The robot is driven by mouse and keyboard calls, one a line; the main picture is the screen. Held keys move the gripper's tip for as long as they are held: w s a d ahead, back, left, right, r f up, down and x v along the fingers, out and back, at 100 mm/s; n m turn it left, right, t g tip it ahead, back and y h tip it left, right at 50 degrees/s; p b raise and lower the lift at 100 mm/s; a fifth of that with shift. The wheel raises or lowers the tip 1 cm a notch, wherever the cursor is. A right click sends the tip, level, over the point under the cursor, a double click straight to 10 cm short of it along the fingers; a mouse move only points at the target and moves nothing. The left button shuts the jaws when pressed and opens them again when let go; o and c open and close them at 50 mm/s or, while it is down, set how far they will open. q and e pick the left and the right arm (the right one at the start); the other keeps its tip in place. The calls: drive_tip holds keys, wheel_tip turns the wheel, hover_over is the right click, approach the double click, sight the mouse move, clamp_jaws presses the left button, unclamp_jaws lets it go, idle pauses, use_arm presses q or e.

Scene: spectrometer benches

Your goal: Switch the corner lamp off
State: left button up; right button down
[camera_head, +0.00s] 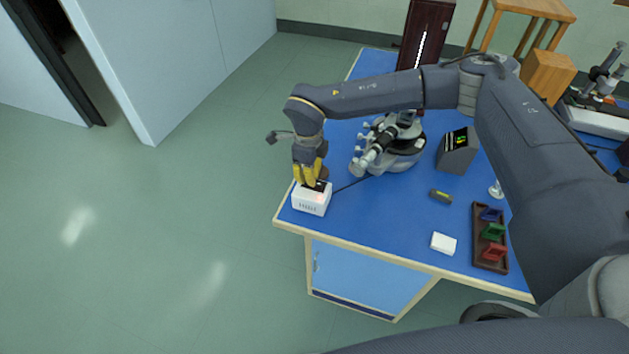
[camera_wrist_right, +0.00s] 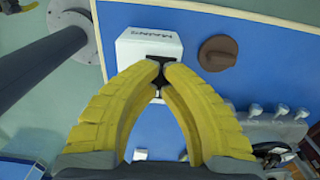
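A white box (camera_head: 310,203) with dark lettering stands at the near left corner of the blue bench. It also shows in the wrist view (camera_wrist_right: 130,44), with upside-down lettering that looks like "MAINS" and a black switch part (camera_wrist_right: 158,90). A small reddish glow shows on its top in the head view. My right gripper (camera_head: 311,181) points down at the box top. Its yellow fingertips (camera_wrist_right: 161,70) are closed together over the black part, with nothing visibly held; contact is unclear. No lamp is clearly identifiable. My left gripper is not in view.
A spectrometer (camera_head: 396,152) stands right of my right gripper. A brown round object (camera_wrist_right: 217,53) lies beside the box. A grey meter (camera_head: 458,150), a white block (camera_head: 443,243) and a brown tray (camera_head: 490,265) with coloured pieces are further right. A dark cabinet (camera_head: 423,32) with a lit slit stands behind.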

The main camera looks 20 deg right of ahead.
drive_tip(key=shift+f, duration=0.4)
drive_tip(key=shift+r, duration=3.55)
